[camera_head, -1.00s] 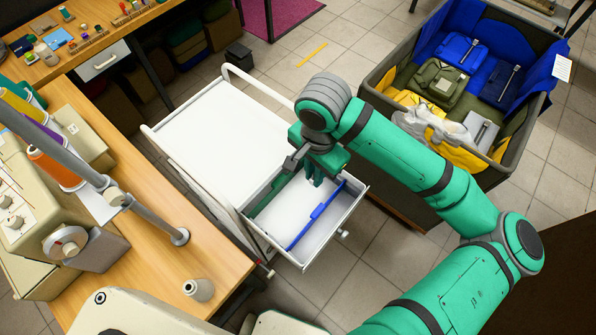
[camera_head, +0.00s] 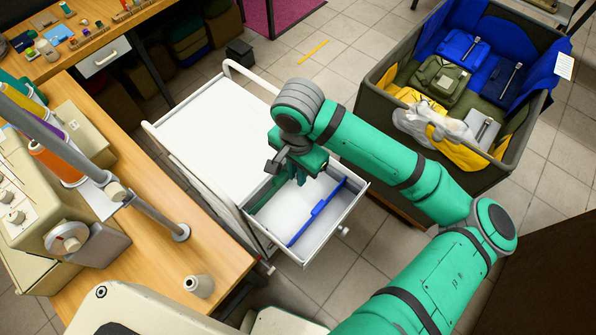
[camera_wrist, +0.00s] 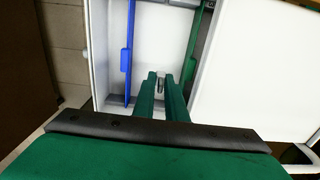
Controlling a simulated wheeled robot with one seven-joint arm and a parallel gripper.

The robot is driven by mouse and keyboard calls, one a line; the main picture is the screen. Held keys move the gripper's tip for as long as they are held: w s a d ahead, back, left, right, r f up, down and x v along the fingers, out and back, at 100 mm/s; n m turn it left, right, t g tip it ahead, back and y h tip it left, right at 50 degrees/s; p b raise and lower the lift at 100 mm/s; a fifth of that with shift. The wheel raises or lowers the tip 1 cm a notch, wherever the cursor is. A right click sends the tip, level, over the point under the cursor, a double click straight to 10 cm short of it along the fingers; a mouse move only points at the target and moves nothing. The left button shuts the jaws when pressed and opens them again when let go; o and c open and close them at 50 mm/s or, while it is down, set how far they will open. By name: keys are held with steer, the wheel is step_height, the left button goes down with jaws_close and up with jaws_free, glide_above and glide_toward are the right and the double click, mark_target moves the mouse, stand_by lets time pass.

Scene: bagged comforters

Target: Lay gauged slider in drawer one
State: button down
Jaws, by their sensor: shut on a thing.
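The open drawer (camera_head: 308,259) of a white cart has a blue divider (camera_head: 318,212) and a green divider (camera_head: 263,195), with a white floor between them. The blue divider (camera_wrist: 127,50) and green divider (camera_wrist: 200,45) also show in the wrist view. My gripper (camera_head: 298,178) points down over the drawer, above the section between the dividers and nearer the green one. In the wrist view, my gripper (camera_wrist: 161,80) is shut on a small grey metal piece (camera_wrist: 160,86), seemingly the slider. Its markings are too small to read, and the fingers hide part of it.
The cart's bare white top (camera_head: 215,125) lies beside the drawer, with a rail (camera_head: 250,75) at its edge. A grey bin (camera_head: 400,178) of bagged bedding stands at the right. A wooden table (camera_head: 222,262) with a sewing machine and a cone stands at the left.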

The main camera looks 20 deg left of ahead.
steer(key=shift+f, duration=0.1)
glide_above(298, 199)
steer(key=shift+f, duration=5.85)
steer(key=shift+s, duration=0.1)
steer(key=shift+f, duration=0.15)
steer(key=shift+f, duration=0.45)
steer(key=c, duration=1.7)
jaws_free()
steer(key=shift+o, duration=1.2)
steer(key=shift+a, duration=0.1)
steer(key=o, duration=0.4)
steer(key=shift+r, duration=0.1)
